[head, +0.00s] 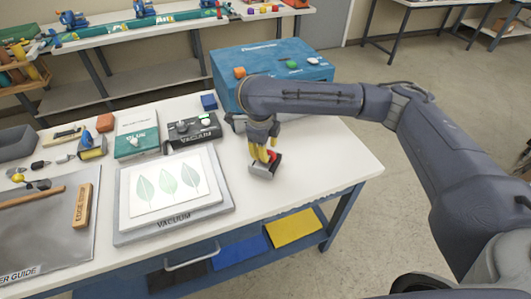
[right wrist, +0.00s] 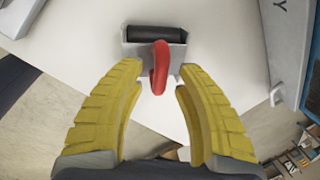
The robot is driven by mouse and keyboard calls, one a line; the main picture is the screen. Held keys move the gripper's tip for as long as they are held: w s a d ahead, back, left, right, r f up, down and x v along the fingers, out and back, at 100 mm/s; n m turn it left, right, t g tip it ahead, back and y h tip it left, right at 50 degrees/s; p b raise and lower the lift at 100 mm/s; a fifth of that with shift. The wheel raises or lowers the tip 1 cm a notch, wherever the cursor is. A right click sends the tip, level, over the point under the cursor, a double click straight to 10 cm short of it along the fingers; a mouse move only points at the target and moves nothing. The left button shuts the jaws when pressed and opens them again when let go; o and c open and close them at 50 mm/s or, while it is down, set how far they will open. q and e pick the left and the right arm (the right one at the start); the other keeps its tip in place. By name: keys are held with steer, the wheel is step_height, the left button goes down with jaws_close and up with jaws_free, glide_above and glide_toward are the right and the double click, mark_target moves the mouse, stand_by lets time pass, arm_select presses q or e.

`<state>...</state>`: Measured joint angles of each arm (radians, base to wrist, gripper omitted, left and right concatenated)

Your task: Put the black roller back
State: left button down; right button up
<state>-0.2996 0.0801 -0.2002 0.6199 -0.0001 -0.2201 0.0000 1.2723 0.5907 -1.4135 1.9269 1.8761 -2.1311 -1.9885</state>
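The black roller (right wrist: 155,33) lies across a small grey holder (right wrist: 133,50) on the white table, and its red handle (right wrist: 160,68) points towards my right gripper (right wrist: 160,78). The gripper's yellow fingers are open, one on each side of the handle, with a gap showing on both sides. In the head view my right gripper (head: 262,153) hangs low over the grey holder (head: 264,172), near the table's right part. A little red shows between the fingers there; the roller itself is mostly hidden. My left gripper is not in view.
A blue machine (head: 290,62) stands behind my right arm. A flat vacuum board (head: 125,228) with a leaf print (head: 170,182) lies left of the holder, with a black vacuum box (head: 194,131) behind. The white tabletop (head: 330,165) is clear to the right.

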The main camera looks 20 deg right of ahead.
mark_target(263, 165)
steer(key=v, duration=1)
steer(key=shift+r, duration=0.2)
steer(key=shift+c, duration=0.2)
stand_by(0.9)
